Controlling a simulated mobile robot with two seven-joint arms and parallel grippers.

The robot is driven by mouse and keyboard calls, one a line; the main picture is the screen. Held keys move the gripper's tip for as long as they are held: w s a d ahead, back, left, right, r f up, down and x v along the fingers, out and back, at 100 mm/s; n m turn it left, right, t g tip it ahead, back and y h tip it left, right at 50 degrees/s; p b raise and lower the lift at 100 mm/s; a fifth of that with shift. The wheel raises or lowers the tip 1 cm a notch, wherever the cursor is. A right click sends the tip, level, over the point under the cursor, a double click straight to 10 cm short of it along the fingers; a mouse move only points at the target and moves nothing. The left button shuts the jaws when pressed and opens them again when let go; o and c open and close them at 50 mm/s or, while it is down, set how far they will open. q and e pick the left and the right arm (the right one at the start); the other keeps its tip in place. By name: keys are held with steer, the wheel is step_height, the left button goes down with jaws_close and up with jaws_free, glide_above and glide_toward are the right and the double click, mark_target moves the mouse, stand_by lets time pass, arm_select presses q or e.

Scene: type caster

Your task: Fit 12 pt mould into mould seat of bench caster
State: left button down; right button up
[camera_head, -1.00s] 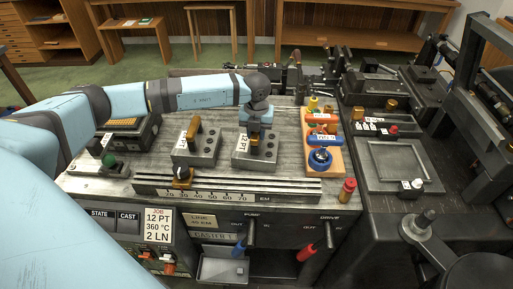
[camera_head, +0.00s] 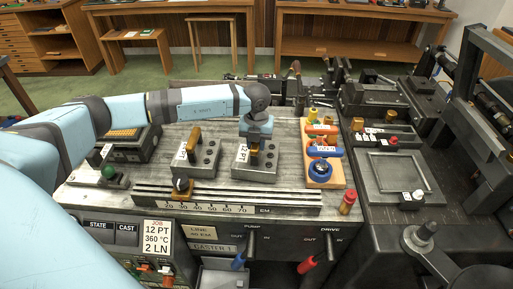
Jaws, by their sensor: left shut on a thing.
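The 12 pt mould (camera_head: 243,154), marked by a white "12 PT" label, is at a grey block with round holes (camera_head: 266,170) in the middle of the bench. My left gripper (camera_head: 255,145) comes down from above and is shut at the mould's brass-coloured upper part. The fingers are small and partly hidden by the wrist, and I cannot tell whether the mould is clear of the block. A second labelled mould with a brass-coloured handle (camera_head: 193,140) stands in a similar block to the left. I cannot make out the mould seat. My right gripper is not in view.
A ruled rail (camera_head: 225,198) runs along the bench front, with a job card (camera_head: 158,238) below it. A wooden rack (camera_head: 334,172) with orange and blue tools stands right of the blocks. Dark machinery (camera_head: 460,130) fills the right side.

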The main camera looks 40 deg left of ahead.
arm_select(q)
step_height(320, 180, up, 20)
steer(key=b, duration=0.2)
steer(key=shift+f, duration=0.1)
stand_by(0.4)
